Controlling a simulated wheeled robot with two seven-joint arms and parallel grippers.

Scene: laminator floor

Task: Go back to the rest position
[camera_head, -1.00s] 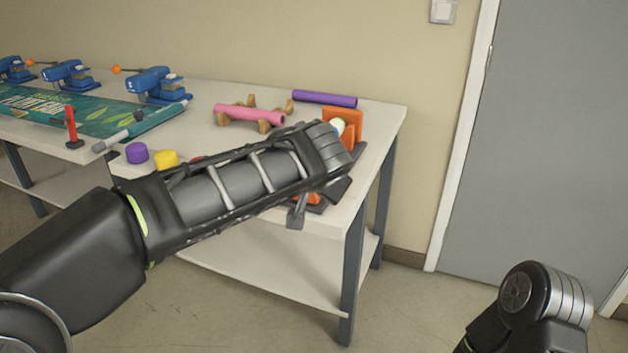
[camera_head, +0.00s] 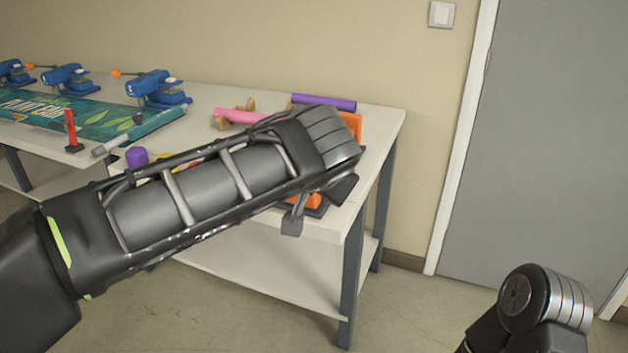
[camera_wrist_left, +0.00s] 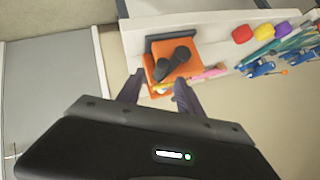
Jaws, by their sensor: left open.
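My left arm comes in from the left in the head view and reaches over the near part of the white table (camera_head: 270,228). The stand also shows in the head view (camera_head: 352,125), partly covered by the wrist. My right arm shows only a rounded link at the lower right; its gripper is out of frame.
A pink roll (camera_head: 238,116) on wooden supports and a purple roll (camera_head: 323,102) lie at the back. A purple cylinder (camera_head: 137,157), a red-handled tool (camera_head: 71,131), a banner (camera_head: 80,117) and blue machines (camera_head: 158,87) are at left. Floor at the right by the grey door (camera_head: 550,130) is clear.

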